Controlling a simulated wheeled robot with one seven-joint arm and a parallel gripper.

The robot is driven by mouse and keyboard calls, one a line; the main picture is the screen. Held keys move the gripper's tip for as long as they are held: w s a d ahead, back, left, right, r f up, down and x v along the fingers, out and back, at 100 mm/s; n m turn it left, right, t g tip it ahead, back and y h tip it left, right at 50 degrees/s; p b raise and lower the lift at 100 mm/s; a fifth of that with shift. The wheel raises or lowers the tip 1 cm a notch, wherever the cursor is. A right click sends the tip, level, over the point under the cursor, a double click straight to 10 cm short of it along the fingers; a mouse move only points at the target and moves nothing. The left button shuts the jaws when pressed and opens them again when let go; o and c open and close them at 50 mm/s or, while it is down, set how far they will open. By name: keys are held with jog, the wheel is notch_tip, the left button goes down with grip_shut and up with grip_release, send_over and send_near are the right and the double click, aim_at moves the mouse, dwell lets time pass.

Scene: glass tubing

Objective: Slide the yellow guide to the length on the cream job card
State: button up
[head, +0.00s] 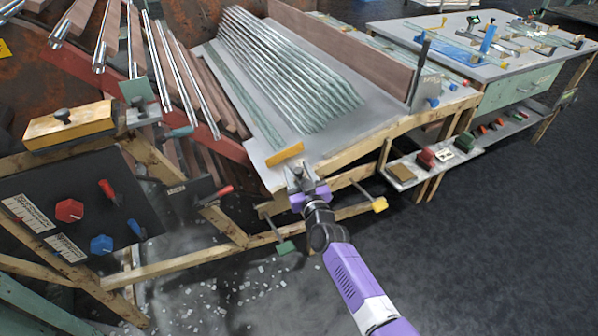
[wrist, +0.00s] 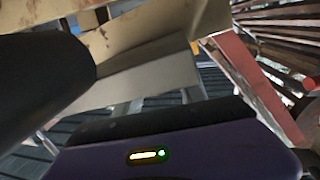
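The yellow guide (head: 285,154) is a short yellow bar lying across the near left end of the grey tubing bench (head: 258,158). My gripper (head: 300,174) is at the bench's near edge, just below and right of the guide in the head view, with a small gap between them. Its grey fingers look apart in the wrist view (wrist: 158,100), with nothing clearly held between them. The wrist view shows a pale panel or bench edge beyond the fingers, and I cannot make out the guide there. I cannot tell which pale card is the job card; its writing is too small to read.
Glass tubes (head: 290,75) lie in a ridged row on the bench, with a brown board (head: 340,50) behind. A black panel (head: 75,210) with red and blue knobs stands left. A yellow knob (head: 380,204) and a green one (head: 285,247) stick out below the bench. Floor at right is clear.

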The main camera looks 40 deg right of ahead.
jog(key=shift+d, duration=0.15)
jog(key=shift+s+a, duration=0.25)
jog(key=shift+s, duration=0.25)
jog(key=p+v, duration=0.2)
jog(key=v, duration=0.4)
jog(key=shift+s+a, duration=0.2)
jog(key=shift+s, duration=0.15)
jog(key=shift+m, duration=0.3)
